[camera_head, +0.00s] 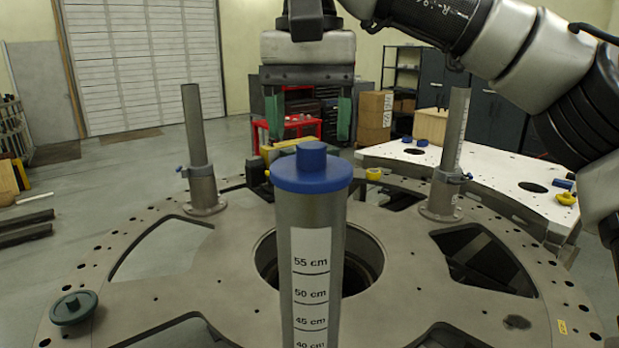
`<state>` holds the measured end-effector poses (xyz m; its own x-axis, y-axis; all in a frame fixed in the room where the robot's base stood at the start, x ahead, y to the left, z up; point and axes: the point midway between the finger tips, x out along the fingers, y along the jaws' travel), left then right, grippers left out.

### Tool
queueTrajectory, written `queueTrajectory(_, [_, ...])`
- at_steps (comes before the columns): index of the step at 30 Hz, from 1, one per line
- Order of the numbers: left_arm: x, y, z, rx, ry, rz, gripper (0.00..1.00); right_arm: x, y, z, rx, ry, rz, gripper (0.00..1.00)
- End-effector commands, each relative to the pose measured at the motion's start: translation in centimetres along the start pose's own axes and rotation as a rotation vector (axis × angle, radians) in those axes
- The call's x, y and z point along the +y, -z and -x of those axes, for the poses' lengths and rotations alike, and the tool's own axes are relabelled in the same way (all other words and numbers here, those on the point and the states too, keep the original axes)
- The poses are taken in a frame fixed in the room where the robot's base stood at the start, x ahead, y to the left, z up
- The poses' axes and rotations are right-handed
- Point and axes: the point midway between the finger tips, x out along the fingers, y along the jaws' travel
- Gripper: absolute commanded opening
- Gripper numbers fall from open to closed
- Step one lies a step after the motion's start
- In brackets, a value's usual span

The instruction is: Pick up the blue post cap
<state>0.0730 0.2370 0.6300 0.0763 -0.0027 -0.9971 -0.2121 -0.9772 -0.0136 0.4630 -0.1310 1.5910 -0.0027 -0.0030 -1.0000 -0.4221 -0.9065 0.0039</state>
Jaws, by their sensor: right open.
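The blue post cap (311,170) is a round blue lid with a small knob on top. It sits on the upright grey post (312,270), which carries a centimetre scale and stands in front of me at the middle. My right gripper (308,118) hangs from the arm that comes in from the upper right. Its two green-padded fingers point down and are spread apart, with nothing between them. In the picture it is above the cap, apart from it, and seems to be farther back. My left gripper is not in view.
The round turret plate (160,290) has large cutouts and a central hole. Two thinner posts stand on it, one at left (198,150) and one at right (450,150). A white table (480,172) holds small blue and yellow parts.

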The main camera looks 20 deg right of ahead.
Motion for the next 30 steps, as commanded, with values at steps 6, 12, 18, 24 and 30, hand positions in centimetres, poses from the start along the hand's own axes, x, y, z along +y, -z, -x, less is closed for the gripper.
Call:
queueTrajectory(6, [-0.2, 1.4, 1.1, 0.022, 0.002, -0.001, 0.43, 0.1, 0.0, -2.1, 0.003, 0.002, -0.002, 0.67])
queueTrajectory(12, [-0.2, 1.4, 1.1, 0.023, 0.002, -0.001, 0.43, 0.0, -0.1, -2.5, 0.003, 0.004, -0.002, 0.67])
queueTrajectory(18, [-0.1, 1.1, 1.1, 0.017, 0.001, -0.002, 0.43, 0.0, -0.1, -2.5, 0.003, 0.004, -0.002, 0.47])
queueTrajectory(24, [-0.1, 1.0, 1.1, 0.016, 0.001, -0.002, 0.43, 0.0, -0.1, -2.5, 0.003, 0.004, -0.002, 0.17])
queueTrajectory(30, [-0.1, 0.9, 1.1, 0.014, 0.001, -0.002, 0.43, 0.0, -0.1, -2.4, 0.003, 0.005, -0.002, 0.08])
